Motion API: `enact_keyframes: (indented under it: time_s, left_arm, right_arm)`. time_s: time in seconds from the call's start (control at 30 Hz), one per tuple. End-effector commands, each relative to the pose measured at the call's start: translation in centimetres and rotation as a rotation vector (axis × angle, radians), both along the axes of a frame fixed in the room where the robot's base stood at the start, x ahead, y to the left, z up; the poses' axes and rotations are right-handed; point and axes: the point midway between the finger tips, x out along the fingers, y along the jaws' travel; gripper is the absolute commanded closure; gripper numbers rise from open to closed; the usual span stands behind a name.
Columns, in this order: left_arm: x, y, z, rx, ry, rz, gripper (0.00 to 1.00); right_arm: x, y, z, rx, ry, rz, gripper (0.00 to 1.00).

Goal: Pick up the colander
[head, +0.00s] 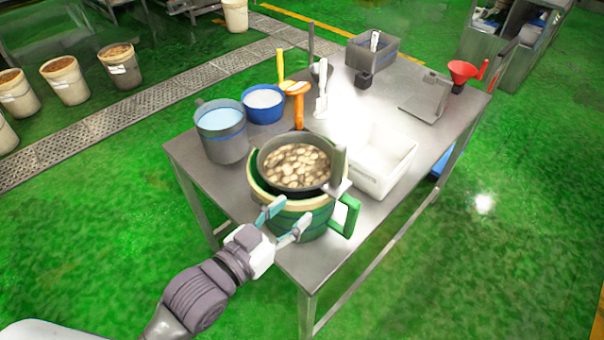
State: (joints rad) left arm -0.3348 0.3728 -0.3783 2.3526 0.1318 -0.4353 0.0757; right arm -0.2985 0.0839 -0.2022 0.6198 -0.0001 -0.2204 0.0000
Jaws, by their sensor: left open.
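A dark grey round vessel full of pale pieces in brown liquid, which looks like the colander (263,162), sits nested in a green tub (285,221) with a cream rim. A grey upright part stands at its right side. No holes can be made out in its wall. The tub has a green handle at the right and stands near the table's front corner. My left gripper (287,218) is open at the near side of the tub, below the rim. Its fingers overlap the tub wall in the picture; I cannot tell whether they touch it. My right gripper is out of view.
On the steel table (240,188) stand a grey bucket (222,145) of bluish liquid, a blue bowl (263,105), a white bin (385,180) close at the right, upright utensils, and a red funnel (462,70). Several floor buckets stand far left. Green floor surrounds the table.

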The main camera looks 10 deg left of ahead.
Motion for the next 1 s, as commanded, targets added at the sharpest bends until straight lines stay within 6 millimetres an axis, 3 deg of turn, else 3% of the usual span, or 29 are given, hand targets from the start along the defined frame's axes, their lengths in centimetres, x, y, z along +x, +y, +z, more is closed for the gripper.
enact_keyframes:
  time_s: [0.1, 0.23, 0.5, 0.77, 1.0]
  left_arm:
    - [0.1, -0.9, 1.7, -0.044, -0.076, -0.035, 0.5]
    - [1.2, -1.7, 2.4, -0.062, -0.103, -0.044, 0.5]
    - [5.6, -4.5, 2.5, -0.061, -0.102, -0.043, 0.5]
    - [7.5, -5.7, 2.3, -0.06, -0.1, -0.044, 0.5]
    - [10.4, -7.1, 2.9, -0.06, -0.1, -0.043, 0.5]
  right_arm:
    - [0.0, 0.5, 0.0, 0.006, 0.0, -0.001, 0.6]
    - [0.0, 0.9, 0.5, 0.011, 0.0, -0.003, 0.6]
    - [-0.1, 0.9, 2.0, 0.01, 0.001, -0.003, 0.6]
    - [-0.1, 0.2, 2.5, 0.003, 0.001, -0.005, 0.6]
    - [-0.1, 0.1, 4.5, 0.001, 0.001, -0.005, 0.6]
